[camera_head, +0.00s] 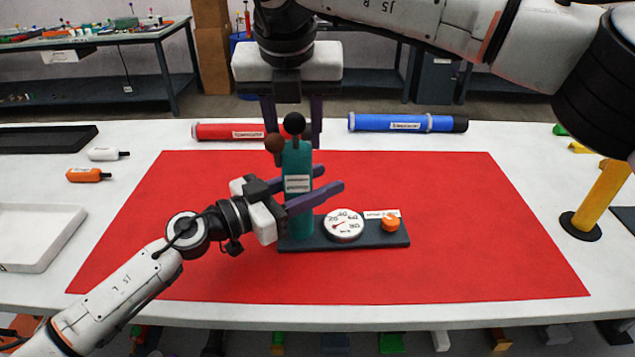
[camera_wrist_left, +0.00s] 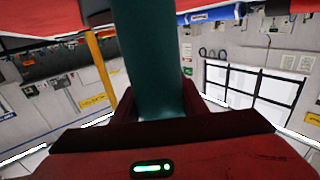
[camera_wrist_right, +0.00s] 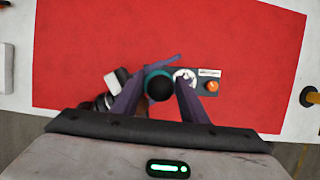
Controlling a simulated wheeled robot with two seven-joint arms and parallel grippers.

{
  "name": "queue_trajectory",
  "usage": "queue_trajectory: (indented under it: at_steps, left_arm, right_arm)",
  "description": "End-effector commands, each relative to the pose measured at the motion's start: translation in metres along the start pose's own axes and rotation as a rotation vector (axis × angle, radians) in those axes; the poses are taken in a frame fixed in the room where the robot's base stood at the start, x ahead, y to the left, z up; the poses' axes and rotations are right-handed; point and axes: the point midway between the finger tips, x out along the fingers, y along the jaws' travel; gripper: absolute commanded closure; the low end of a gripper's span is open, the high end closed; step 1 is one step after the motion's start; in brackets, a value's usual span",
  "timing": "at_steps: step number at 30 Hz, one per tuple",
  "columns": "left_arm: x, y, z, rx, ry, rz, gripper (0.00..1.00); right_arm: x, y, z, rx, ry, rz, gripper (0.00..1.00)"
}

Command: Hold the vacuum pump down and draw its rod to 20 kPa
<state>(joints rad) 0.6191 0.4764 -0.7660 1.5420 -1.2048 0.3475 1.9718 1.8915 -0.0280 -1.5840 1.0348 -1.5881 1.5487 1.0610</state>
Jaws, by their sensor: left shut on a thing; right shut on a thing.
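The vacuum pump has an upright teal cylinder (camera_head: 297,200) on a dark base. A round white gauge (camera_head: 344,225) sits on the base; its red needle appears to point to the lower left, too small to read exactly. The rod's black ball knob (camera_head: 294,123) shows just above the cylinder. My left gripper (camera_head: 328,180) is shut around the teal cylinder, which fills its wrist view (camera_wrist_left: 150,60). My right gripper (camera_head: 295,145) points down from above and is shut at the black knob, also seen between its fingers in the right wrist view (camera_wrist_right: 160,88).
An orange button (camera_head: 390,223) is at the base's right end. A brown ball (camera_head: 274,143) is beside the cylinder top. A red tube (camera_head: 225,131) and a blue tube (camera_head: 400,123) lie behind. A yellow post (camera_head: 600,200) stands right. The red mat (camera_head: 470,250) is clear around.

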Motion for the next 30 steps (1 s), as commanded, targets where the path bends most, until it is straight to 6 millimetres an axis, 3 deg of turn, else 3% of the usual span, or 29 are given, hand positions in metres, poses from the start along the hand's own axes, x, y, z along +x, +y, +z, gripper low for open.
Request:
queue_trajectory:
  at_steps: [10,12,30]
  left_arm:
    - [-0.002,-0.002,0.009,-0.006,-0.015,-0.006,0.98]
    - [-0.002,-0.002,0.009,-0.006,-0.016,-0.006,0.99]
    - [-0.001,0.000,0.008,-0.001,-0.013,-0.001,0.98]
  right_arm:
    - [-0.016,0.000,0.007,0.005,-0.009,0.005,0.84]
    - [-0.018,0.000,0.008,0.005,-0.010,0.005,0.97]
    - [-0.027,-0.001,0.011,0.005,-0.007,0.002,0.96]
